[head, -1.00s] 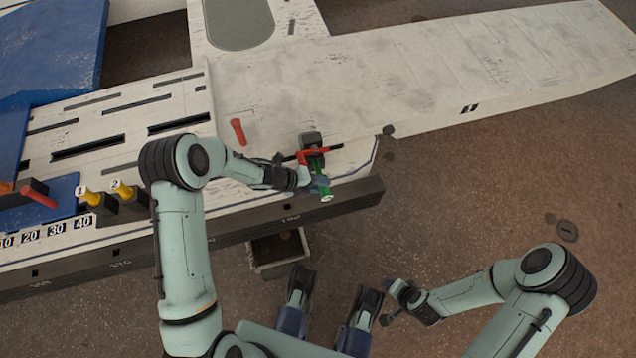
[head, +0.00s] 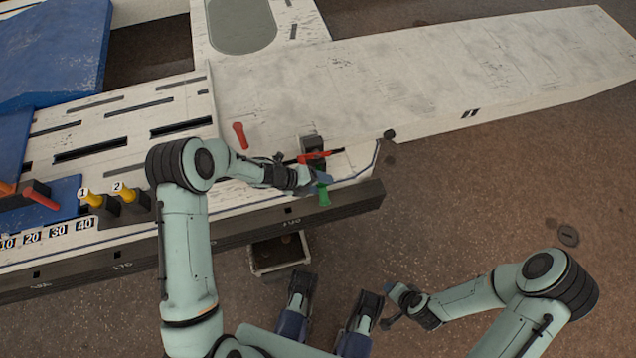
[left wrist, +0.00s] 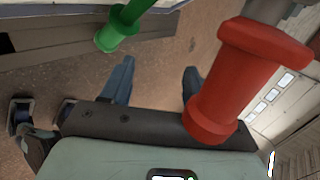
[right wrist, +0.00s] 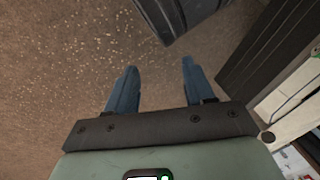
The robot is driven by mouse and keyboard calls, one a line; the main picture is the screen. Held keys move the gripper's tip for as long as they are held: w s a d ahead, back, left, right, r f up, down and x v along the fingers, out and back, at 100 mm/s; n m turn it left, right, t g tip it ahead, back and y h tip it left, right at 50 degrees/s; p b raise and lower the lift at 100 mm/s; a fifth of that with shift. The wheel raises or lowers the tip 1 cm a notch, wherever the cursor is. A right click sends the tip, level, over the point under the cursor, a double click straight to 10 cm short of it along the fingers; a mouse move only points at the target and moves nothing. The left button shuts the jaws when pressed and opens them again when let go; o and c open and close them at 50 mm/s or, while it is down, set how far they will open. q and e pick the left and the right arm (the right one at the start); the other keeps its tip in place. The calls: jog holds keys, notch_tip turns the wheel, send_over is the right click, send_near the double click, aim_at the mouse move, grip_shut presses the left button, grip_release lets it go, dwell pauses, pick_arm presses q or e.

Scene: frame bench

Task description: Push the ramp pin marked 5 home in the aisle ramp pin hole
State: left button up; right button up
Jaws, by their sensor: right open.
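A green pin (head: 324,196) shows near the front edge of the pale bench, beside a dark block (head: 313,146). A red pin (head: 316,157) lies across that block. No number 5 is readable on either. In the left wrist view the green pin (left wrist: 118,30) is at the top left, and a large red pin (left wrist: 240,78) is close at the right. My left gripper (head: 322,180) is by the green pin. Its blue fingers (left wrist: 155,80) are apart with nothing between them. My right gripper (head: 392,306) is open and empty, off the bench. The pin hole is not clearly visible.
Another red pin (head: 240,135) is on the deck behind my left wrist. Yellow pins marked 1 and 2 (head: 108,194) are in dark blocks at the left. A small open box (head: 280,256) is below the bench's front edge. A pale ramp (head: 470,70) extends right.

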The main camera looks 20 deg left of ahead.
pick_arm(q)
jog(key=shift+a+r, duration=0.1)
jog(key=p+v, duration=0.3)
jog(key=v, duration=1)
jog(key=shift+s+p, duration=0.15)
jog(key=shift+p, duration=0.15)
pick_arm(e)
jog(key=s+a+r+g, duration=0.1)
jog(key=s+a+r, duration=0.2)
jog(key=s+r, duration=0.1)
jog(key=shift+s+g+y, duration=0.4)
jog(key=shift+s, duration=0.45)
